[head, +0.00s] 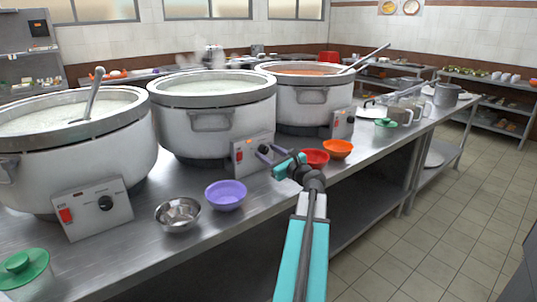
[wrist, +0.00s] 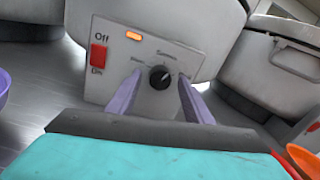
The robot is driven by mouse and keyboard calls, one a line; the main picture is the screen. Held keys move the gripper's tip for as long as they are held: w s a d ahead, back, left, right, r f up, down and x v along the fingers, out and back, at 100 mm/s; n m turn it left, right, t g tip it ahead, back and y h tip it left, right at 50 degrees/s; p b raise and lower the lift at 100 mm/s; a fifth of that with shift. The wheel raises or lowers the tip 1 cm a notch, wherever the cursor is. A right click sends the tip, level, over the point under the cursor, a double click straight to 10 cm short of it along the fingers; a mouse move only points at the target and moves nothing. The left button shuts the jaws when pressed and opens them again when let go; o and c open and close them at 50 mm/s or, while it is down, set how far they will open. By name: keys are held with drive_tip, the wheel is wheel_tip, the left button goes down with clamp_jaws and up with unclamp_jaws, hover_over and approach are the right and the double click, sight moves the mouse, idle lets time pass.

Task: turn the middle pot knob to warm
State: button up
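The middle pot (head: 212,115) is a large pale stockpot full of white congee. Its grey control box (head: 238,158) faces the table's front edge and also shows in the wrist view (wrist: 120,85), with a red Off/On switch (wrist: 98,57) and a lit orange lamp (wrist: 133,36). The black knob (wrist: 159,77) has a light mark that seems to point to the upper right; the small labels above it are too blurred to read surely. My gripper (wrist: 160,98) is open, its two purple fingers on either side of the knob. Whether they touch it, I cannot tell.
A left pot (head: 80,150) and a right pot (head: 310,95) flank it, each with its own box. A purple bowl (head: 225,194), metal bowl (head: 177,214), red bowl (head: 315,158) and orange bowl (head: 338,149) stand along the steel counter's front.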

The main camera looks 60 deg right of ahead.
drive_tip(key=c, duration=1)
drive_tip(key=shift+o, duration=0.2)
drive_tip(key=shift+f+n+b, duration=0.1)
drive_tip(key=shift+n+b, duration=0.3)
drive_tip(key=n+b, duration=0.3)
drive_tip(key=shift+f, duration=0.15)
drive_tip(key=n+b, duration=0.5)
drive_tip(key=shift+n, duration=0.4)
drive_tip(key=n+b, duration=0.5)
drive_tip(key=n, duration=0.1)
drive_tip(key=shift+d+n+t+b, duration=0.1)
drive_tip(key=shift+n+t+b, duration=0.2)
drive_tip(key=shift+t+b, duration=0.1)
drive_tip(key=shift+n+y+b, duration=0.3)
drive_tip(key=shift+n+b, duration=0.75)
drive_tip(key=shift+n, duration=0.45)
drive_tip(key=shift+r, duration=0.2)
